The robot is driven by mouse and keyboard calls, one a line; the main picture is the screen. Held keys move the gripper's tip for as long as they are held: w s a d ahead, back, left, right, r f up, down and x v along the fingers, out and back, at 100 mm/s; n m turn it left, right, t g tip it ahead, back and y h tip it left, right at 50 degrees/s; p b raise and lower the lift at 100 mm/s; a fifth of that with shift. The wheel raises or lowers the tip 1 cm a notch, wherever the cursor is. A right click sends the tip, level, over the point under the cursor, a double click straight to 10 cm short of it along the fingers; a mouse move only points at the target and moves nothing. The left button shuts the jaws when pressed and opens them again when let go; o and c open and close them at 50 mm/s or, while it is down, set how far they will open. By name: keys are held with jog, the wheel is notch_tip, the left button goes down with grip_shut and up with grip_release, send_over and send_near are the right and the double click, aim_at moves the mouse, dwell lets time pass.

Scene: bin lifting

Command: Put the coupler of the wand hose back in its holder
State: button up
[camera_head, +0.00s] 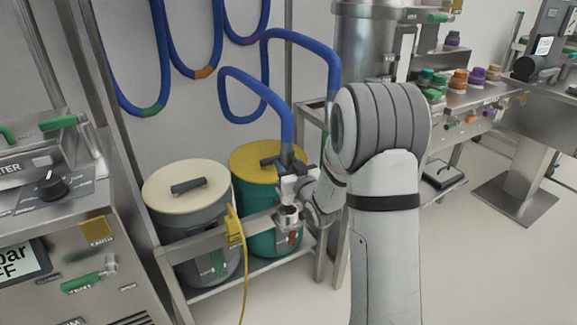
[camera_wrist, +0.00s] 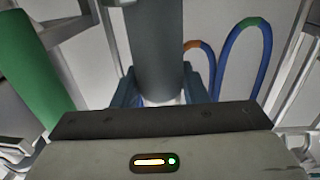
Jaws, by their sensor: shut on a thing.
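The wand hose (camera_head: 285,122) is blue and comes down in an arch in the head view. Its grey coupler (camera_wrist: 157,45) stands between my fingers in the wrist view, and my gripper (camera_wrist: 157,92) is shut on it. In the head view my gripper (camera_head: 290,172) is small and partly hidden by the arm, over the front of the yellow-lidded bin. A metal ring-shaped cup (camera_head: 288,212), apparently the holder, sits on the front rail just below my gripper. The coupler's lower end is hidden, so I cannot tell whether it touches the cup.
A teal bin with a yellow lid (camera_head: 252,158) and a grey bin with a cream lid (camera_head: 187,186) stand behind the steel rail (camera_head: 205,238). A yellow clip (camera_head: 234,226) with a cable hangs on the rail. A steel console (camera_head: 75,245) stands left. Floor at right front is clear.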

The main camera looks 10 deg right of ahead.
dwell(0.3)
jog(key=shift+f+b, duration=1.45)
jog(key=shift+b, duration=0.4)
jog(key=shift+f, duration=0.15)
jog(key=shift+f+b, duration=1)
jog(key=shift+b, duration=0.25)
jog(key=shift+f+b, duration=1.2)
jog(key=shift+b, duration=0.6)
jog(key=o, duration=1.3)
jog(key=shift+c, duration=0.2)
